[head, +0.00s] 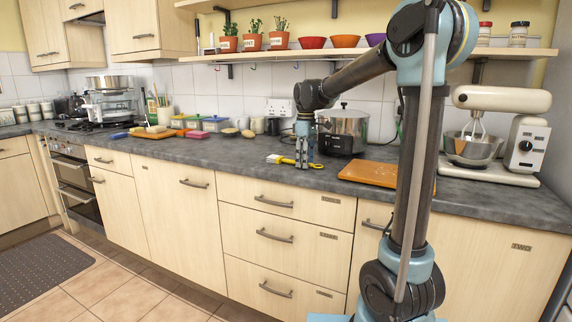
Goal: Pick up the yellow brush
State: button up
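The yellow brush (287,161) lies on the grey worktop near its front edge, in the middle of the head view. Its pale head points left and its yellow handle runs right, past my gripper. My gripper (303,164) points down at the handle, with its fingertips at about worktop height. The fingers overlap the handle in this view and hide part of it. I cannot tell whether they are open around the handle, shut on it, or just in front of it.
A slow cooker (342,130) stands just behind and right of my gripper. An orange board (368,172) lies to the right, and a stand mixer (525,140) is at the far right.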

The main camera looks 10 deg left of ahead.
jog(key=shift+c, duration=0.3)
grip_shut()
